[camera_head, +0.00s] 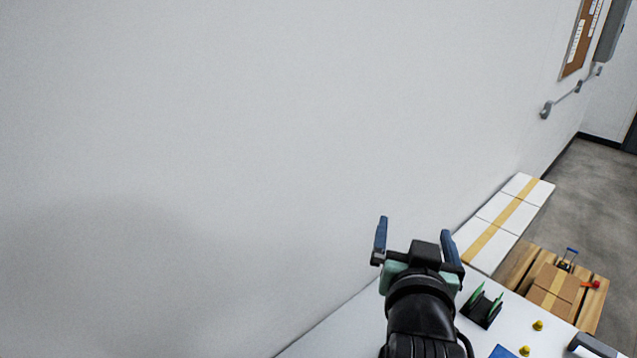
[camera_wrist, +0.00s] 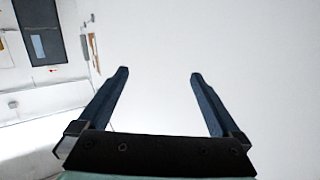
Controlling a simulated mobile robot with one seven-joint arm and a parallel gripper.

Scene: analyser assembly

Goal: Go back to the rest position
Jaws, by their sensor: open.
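My gripper (camera_head: 413,236) is raised above the white table (camera_head: 335,328) in the head view, in front of the pale wall. Its two blue fingers stand wide apart with nothing between them. In the wrist view, the gripper (camera_wrist: 159,75) also shows both blue fingers spread and empty, with only white wall beyond them. My black wrist and forearm hide part of the table below.
A black holder with green parts (camera_head: 482,306) and small yellow pieces (camera_head: 538,325) lie on the table right of my arm. White boxes (camera_head: 497,225) line the wall; a cardboard box (camera_head: 553,288) rests on a wooden pallet. Grey floor (camera_head: 590,190) is open beyond.

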